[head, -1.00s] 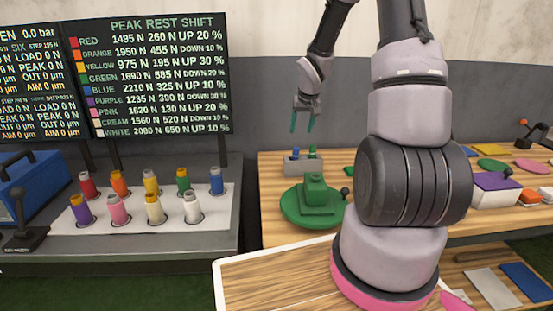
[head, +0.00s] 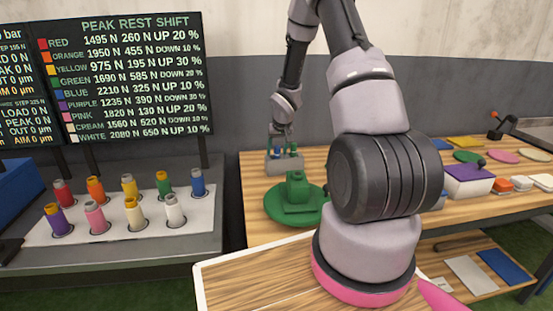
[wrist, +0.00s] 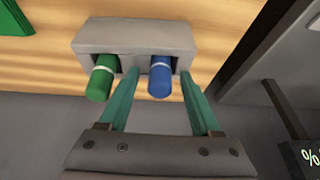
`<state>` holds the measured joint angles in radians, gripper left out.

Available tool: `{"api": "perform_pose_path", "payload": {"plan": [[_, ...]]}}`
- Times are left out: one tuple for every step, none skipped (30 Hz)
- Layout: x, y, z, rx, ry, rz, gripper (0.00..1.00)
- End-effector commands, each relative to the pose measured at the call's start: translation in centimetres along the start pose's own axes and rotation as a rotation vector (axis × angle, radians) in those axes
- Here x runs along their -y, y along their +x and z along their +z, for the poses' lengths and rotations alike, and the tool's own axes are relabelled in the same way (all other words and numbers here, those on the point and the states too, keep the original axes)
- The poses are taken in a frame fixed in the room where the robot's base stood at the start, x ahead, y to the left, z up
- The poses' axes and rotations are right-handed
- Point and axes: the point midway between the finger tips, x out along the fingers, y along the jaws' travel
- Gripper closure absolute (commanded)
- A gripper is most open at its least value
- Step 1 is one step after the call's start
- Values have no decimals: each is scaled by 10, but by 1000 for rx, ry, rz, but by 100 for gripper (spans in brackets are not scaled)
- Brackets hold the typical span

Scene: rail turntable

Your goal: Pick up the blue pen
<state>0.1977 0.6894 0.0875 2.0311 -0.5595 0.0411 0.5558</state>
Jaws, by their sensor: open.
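A blue pen (wrist: 160,76) with a pale band stands in the right hole of a grey block-shaped holder (wrist: 133,38) in the wrist view. A green pen (wrist: 100,80) stands in the left hole. The holder (head: 284,166) also shows on the wooden table in the head view. My gripper (wrist: 159,71) is open, its two teal fingers on either side of the blue pen. The left finger reaches between the two pens. Gaps show beside the blue pen, and nothing is held. In the head view my gripper (head: 281,142) is just above the holder, its fingertips hard to make out.
A green round plate (head: 277,215) with a green block (head: 296,186) on it stands in front of the holder. A purple-topped box (head: 467,180) is farther right. At left, a white tray (head: 120,232) holds several coloured spools beneath a dark board (head: 135,75).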

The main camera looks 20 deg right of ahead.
Motion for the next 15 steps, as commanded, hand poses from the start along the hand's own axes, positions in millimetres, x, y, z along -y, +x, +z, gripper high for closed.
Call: {"api": "perform_pose_path", "payload": {"plan": [[0,2,0,0,0,0,35],[0,2,0,-1,0,0,35],[0,2,0,-1,0,0,35],[0,1,0,-1,1,0,35],[0,1,0,-1,1,0,35],[0,1,0,-1,1,0,35],[0,1,0,-1,1,0,39],[0,1,0,-1,1,0,50],[0,1,0,-1,1,0,66],[0,1,0,-1,1,0,77],[0,1,0,-1,1,0,89],[0,1,0,-1,1,0,100],[0,1,0,-1,1,0,100],[0,1,0,-1,1,0,100],[0,1,0,-1,1,0,100]]}}
